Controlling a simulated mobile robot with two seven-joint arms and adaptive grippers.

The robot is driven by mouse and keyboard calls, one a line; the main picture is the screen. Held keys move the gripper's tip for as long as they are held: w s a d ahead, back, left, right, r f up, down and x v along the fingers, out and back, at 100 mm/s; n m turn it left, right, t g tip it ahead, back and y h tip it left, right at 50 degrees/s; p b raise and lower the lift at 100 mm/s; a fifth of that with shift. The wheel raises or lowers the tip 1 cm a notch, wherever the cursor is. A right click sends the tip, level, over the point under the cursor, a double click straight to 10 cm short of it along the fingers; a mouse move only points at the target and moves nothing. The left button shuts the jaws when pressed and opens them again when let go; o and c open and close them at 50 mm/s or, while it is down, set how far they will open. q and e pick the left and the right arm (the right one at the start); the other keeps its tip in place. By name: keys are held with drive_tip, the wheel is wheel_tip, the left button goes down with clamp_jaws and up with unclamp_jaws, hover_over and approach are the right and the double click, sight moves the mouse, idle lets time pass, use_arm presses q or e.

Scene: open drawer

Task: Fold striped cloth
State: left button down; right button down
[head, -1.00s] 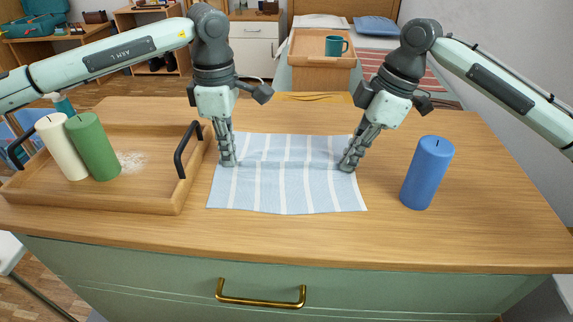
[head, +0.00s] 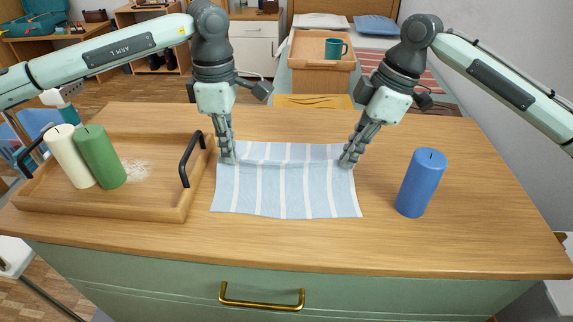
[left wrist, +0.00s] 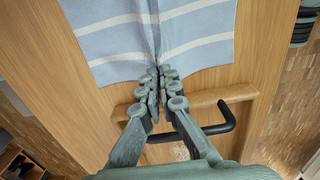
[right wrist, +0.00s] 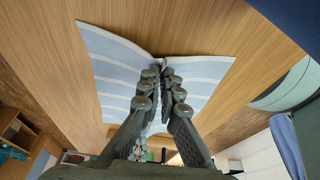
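The striped cloth (head: 285,190) is light blue with white stripes and lies on the wooden counter, with a raised ridge across it between my grippers. My left gripper (head: 228,158) is shut on its left edge; the left wrist view shows the cloth (left wrist: 110,30) bunched at the fingertips (left wrist: 160,75). My right gripper (head: 347,160) is shut on its right edge; the right wrist view shows the cloth (right wrist: 115,75) creased at the fingertips (right wrist: 165,72). The near part lies flat. The far edge shows behind the ridge.
A wooden tray (head: 150,205) with black handles stands left of the cloth, holding a white candle (head: 70,157) and a green candle (head: 101,157). A blue candle (head: 421,183) stands to the right. Bare counter (head: 300,245) lies in front of the cloth.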

use_arm(q)
drive_tip(key=shift+r, duration=0.65)
use_arm(e)
drive_tip(key=shift+r, duration=0.6)
